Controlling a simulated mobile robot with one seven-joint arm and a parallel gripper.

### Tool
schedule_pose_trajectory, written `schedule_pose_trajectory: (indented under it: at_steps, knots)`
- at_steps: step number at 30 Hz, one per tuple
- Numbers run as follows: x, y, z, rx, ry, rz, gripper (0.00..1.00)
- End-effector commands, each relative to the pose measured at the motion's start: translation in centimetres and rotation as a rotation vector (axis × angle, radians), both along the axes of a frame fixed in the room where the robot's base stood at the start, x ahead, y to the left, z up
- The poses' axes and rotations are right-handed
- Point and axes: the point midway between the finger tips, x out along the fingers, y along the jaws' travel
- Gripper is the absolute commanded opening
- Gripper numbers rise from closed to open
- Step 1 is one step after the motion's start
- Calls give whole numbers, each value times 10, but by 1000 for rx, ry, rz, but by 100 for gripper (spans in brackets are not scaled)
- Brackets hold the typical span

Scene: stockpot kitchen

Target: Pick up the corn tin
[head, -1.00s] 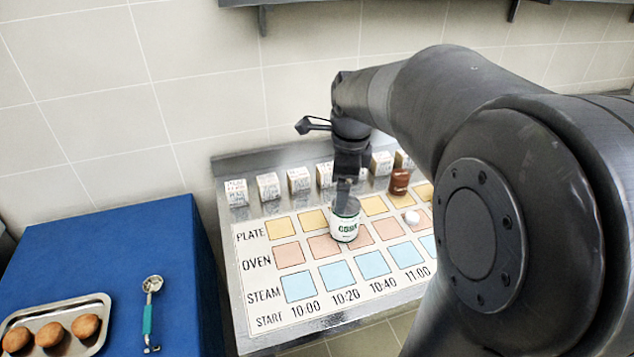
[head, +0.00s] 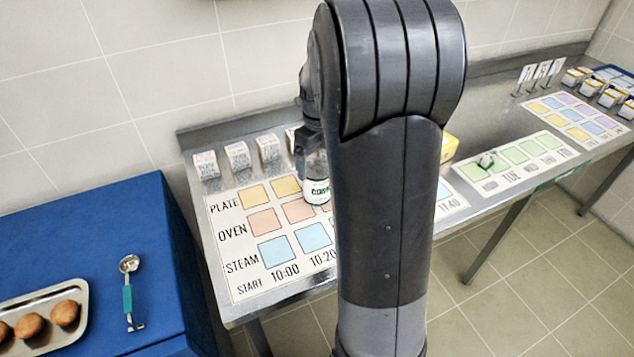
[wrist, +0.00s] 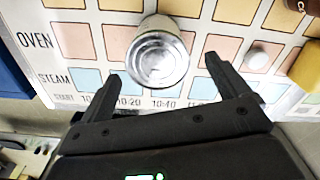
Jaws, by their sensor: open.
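The corn tin (head: 316,178) is white with a green label and stands upright on the printed board, partly behind my arm in the head view. In the wrist view its round metal lid (wrist: 157,58) shows from above. My gripper (wrist: 172,84) is open, with one finger on each side of the tin's near edge and nothing held. In the head view the fingers are mostly hidden by my arm; the wrist sits just above the tin.
The board (head: 222,225) has PLATE, OVEN and STEAM rows of coloured squares. Small labelled boxes (head: 237,155) line the back of the steel counter. A white knob-like piece (wrist: 256,61) and a yellow block (wrist: 306,66) lie right of the tin. A blue cabinet (head: 90,240) stands left.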

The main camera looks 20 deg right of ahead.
Motion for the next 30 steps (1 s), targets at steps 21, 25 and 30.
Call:
schedule_pose_trajectory:
  at_steps: [21,25,30]
  knots:
    - [2,3,-50,0,0,2,87]
    - [2,3,-50,0,0,2,76]
    - [2,3,-50,0,0,2,62]
